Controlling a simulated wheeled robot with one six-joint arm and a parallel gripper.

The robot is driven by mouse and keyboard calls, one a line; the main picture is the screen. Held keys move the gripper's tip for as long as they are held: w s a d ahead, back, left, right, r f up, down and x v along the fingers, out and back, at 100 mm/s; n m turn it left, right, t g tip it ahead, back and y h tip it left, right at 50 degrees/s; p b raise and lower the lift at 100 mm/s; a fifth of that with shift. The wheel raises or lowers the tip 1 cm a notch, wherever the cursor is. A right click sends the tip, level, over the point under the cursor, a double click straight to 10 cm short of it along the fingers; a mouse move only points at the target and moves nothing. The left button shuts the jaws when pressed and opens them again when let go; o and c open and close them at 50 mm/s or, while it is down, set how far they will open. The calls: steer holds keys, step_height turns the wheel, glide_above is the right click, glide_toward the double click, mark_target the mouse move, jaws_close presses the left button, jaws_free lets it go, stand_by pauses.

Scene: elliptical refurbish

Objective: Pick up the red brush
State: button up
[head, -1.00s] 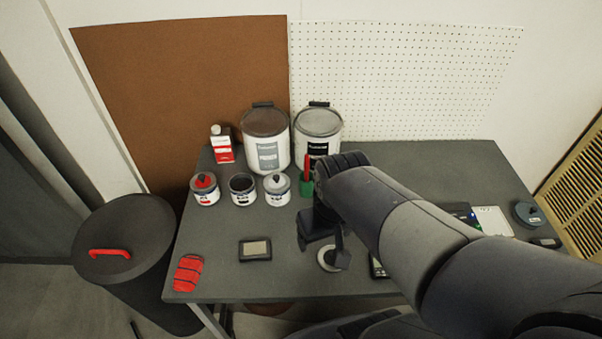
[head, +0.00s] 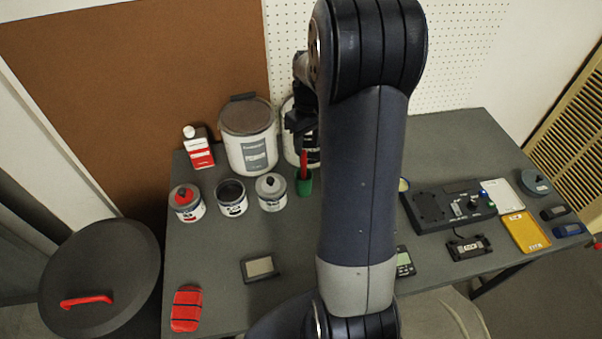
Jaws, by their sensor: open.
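The red brush (head: 304,163) stands upright in a small green cup (head: 304,187) on the table, left of my arm. Only its red upper part shows above the cup rim. My gripper (head: 300,128) is open and hangs just above the top of the brush, in front of the right large paint can. It looks dark and small here. I cannot tell whether its fingers are around the brush tip or only above it.
Two large paint cans (head: 249,146) stand behind the cup. Several small tins (head: 271,192) and a red-white bottle (head: 198,148) stand to its left. Electronics (head: 447,207) lie to the right. The table front (head: 215,270) has free room.

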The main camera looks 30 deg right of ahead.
glide_above(304, 178)
steer(key=f, duration=0.7)
steer(key=shift+w+d+f+p, duration=0.1)
steer(key=shift+w+f+p, duration=0.2)
steer(key=shift+p, duration=0.1)
steer(key=shift+r, duration=0.1)
jaws_close()
